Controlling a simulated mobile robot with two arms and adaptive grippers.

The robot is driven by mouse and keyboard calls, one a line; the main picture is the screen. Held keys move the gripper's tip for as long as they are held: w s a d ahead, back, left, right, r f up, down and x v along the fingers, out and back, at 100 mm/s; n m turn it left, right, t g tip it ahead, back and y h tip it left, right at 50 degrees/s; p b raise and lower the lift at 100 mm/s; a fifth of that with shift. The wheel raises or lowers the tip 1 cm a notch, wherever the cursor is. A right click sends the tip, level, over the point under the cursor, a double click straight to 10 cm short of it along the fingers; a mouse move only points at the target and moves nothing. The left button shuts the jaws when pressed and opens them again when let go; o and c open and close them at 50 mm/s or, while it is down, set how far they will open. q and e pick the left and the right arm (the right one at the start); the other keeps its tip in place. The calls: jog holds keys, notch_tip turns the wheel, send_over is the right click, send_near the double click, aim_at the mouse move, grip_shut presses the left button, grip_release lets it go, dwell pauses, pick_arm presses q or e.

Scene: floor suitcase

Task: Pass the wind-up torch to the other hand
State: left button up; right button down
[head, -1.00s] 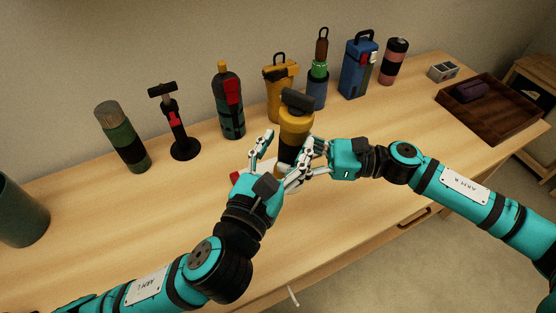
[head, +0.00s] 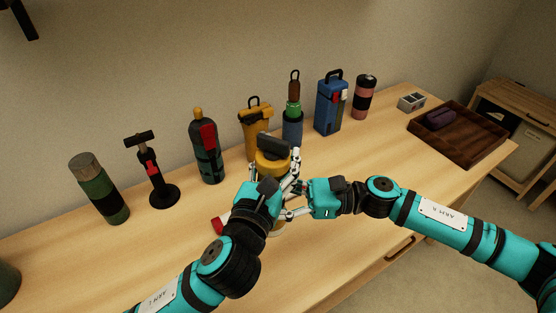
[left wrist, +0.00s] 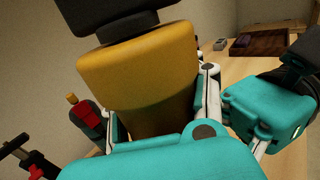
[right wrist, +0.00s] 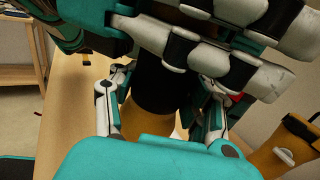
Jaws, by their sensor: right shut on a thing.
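The wind-up torch (head: 272,161) has a yellow head with a black top and a darker body, and stands roughly upright between my grippers. My right gripper (head: 288,202) is shut on its lower part. My left gripper (head: 274,174) is at its upper part, with a finger on each side. In the left wrist view the torch (left wrist: 140,75) fills the middle between the fingers; whether they press on it is unclear. In the right wrist view my left fingers cross above my right ones, and the torch body (right wrist: 155,90) is partly hidden.
Behind stand a green flask (head: 98,190), a black pump (head: 160,175), a dark bottle (head: 206,148), a yellow container (head: 255,130), a blue container (head: 331,108) and a pink-black can (head: 364,98). A brown tray (head: 475,150) is at right. A red-white thing (head: 219,225) lies near my left gripper.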

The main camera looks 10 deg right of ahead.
pick_arm(q)
jog(key=c, duration=0.7)
pick_arm(e)
jog(key=c, duration=2.1)
grip_release()
jog(key=shift+w, duration=0.1)
jog(key=shift+o, duration=0.2)
jog(key=shift+w+d, duration=0.1)
jog(key=shift+d, duration=0.05)
jog(key=o, duration=1.5)
